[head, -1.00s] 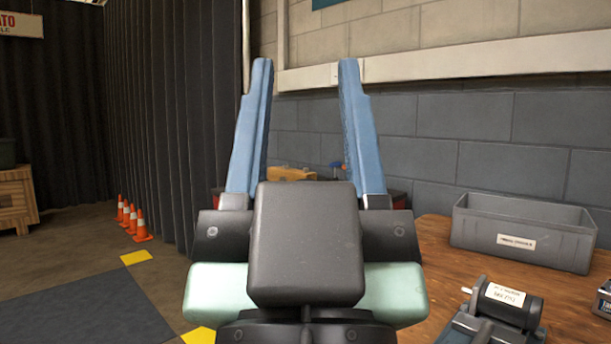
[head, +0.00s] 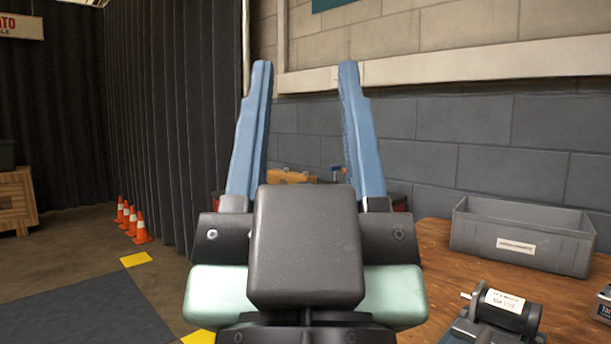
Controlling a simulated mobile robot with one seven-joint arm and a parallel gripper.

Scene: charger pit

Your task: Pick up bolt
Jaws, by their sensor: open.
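My gripper (head: 305,85) fills the middle of the head view, with its two blue fingers pointing up and spread wide apart. It is open, and nothing shows between the fingers except the wall and some items far behind. I see no bolt that I can make out. The gripper body hides part of the wooden table (head: 440,262) and whatever lies behind it.
A grey bin (head: 470,228) with a white label stands on the table at the right. A black motor-like part (head: 508,308) lies in front of it. Several orange cones (head: 140,228) stand on the floor at the left, by a dark curtain (head: 165,120).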

